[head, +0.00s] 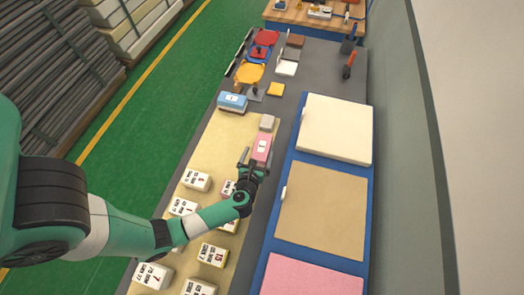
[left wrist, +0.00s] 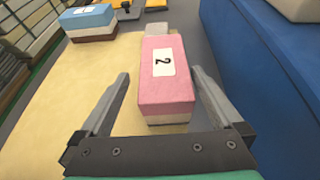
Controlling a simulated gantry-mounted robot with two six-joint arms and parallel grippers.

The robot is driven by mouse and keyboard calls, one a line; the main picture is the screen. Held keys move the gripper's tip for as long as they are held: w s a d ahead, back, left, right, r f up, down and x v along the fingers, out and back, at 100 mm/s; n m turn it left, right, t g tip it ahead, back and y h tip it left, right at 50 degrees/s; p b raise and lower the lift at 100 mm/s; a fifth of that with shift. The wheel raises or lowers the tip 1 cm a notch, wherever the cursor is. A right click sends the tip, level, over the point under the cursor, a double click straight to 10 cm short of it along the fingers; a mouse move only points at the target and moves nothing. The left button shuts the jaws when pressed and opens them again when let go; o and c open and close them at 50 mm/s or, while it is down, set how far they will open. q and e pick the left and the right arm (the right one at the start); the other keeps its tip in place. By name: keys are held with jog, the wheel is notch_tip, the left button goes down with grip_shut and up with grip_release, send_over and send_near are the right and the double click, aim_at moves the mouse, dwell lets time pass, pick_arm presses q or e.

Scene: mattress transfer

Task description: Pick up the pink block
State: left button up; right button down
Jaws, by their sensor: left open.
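The pink block (head: 262,146) lies on the tan surface in the head view, with a white label on top. In the left wrist view the pink block (left wrist: 166,82) shows a label with the figure 2, and a pale layer shows under its near end. My left gripper (head: 252,162) is at the near end of the block. In the left wrist view its two fingers (left wrist: 160,92) are spread, one on each side of the block, with a gap visible on the left. The right gripper is not in view.
A blue-topped block (head: 232,102) and a grey block (head: 267,122) are beyond the pink one. Several white numbered blocks (head: 197,181) lie nearer on the tan surface (head: 212,150). A blue platform (head: 283,180) with large flat pads runs along the right.

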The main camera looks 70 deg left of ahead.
aim_at(260, 144)
pick_arm(q)
jog(key=b+x, duration=0.1)
jog(key=x, duration=0.3)
jog(key=shift+w+f, duration=0.15)
jog(key=shift+w, duration=0.15)
jog(key=shift+w+a, duration=0.15)
jog(key=shift+a, duration=0.05)
jog(key=c, duration=1.3)
jog(key=shift+o, duration=0.2)
jog(key=shift+r, duration=0.35)
jog(key=r+p, duration=0.1)
jog(key=r, duration=0.1)
jog(key=r+p, duration=0.1)
jog(key=shift+s+r+p, duration=0.35)
jog(key=shift+r, duration=0.05)
jog(key=s+a+r+p, duration=0.4)
jog(key=s+r+p, duration=0.3)
jog(key=s, duration=0.5)
jog(key=shift+s+r+p, duration=0.3)
jog(key=shift+s+r, duration=0.1)
jog(key=shift+r, duration=0.35)
